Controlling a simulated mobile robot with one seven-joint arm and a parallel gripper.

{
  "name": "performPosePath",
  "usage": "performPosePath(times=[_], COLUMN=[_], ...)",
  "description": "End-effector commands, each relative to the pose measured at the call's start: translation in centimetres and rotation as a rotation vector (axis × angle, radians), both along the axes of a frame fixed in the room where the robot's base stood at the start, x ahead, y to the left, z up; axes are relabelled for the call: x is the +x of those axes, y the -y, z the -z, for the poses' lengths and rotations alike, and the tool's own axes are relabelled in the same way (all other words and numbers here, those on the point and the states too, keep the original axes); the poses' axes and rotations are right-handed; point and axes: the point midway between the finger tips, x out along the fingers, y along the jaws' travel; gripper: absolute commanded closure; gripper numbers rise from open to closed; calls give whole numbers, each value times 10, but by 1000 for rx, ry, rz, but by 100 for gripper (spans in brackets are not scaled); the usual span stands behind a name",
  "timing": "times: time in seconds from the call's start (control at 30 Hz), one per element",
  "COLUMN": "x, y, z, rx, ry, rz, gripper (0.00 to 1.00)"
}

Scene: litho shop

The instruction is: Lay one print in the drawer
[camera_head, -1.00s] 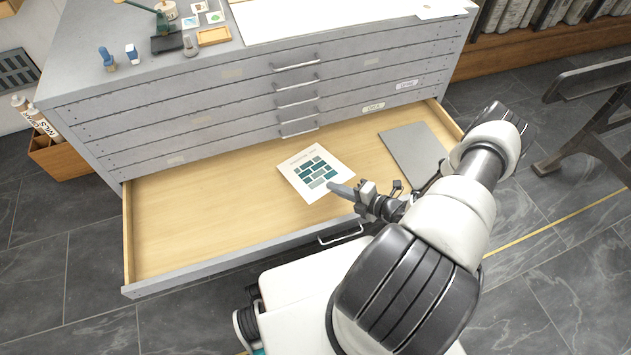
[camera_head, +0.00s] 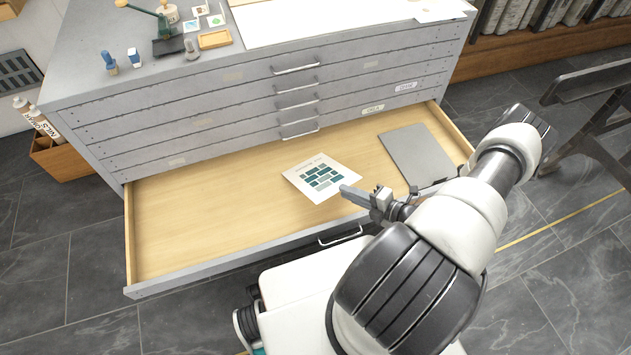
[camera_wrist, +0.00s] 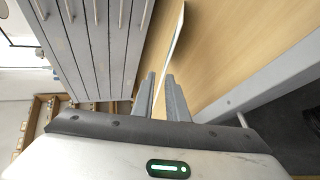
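The print (camera_head: 322,178) is a white sheet with teal and grey blocks, over the open wooden drawer (camera_head: 215,220) in the head view. In the wrist view the print (camera_wrist: 176,40) is a thin white sheet seen nearly edge-on, running out from between my fingertips. My gripper (camera_head: 346,192) is at its lower right edge; in the wrist view its two fingers (camera_wrist: 160,80) close in on the print's near edge. The sheet appears held above the drawer floor; I cannot tell the exact height.
A flat grey board (camera_head: 418,155) lies in the right part of the drawer. The drawer's left and middle floor is bare. The grey cabinet (camera_head: 200,115) rises behind it, with stamps and a small tray (camera_head: 214,39) on top. A dark metal frame (camera_head: 590,120) stands at right.

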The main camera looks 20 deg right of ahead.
Motion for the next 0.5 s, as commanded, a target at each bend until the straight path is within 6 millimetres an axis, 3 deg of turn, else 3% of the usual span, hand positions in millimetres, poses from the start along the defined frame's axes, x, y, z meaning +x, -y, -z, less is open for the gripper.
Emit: performPosePath(times=[0.03,0.13,0.5], x=[-16,-23,-28], y=[6,10,13], z=[8,5,5], rx=[-9,-9,-10], ry=[-29,-30,-29], rz=[1,2,0], gripper=[87,87,87])
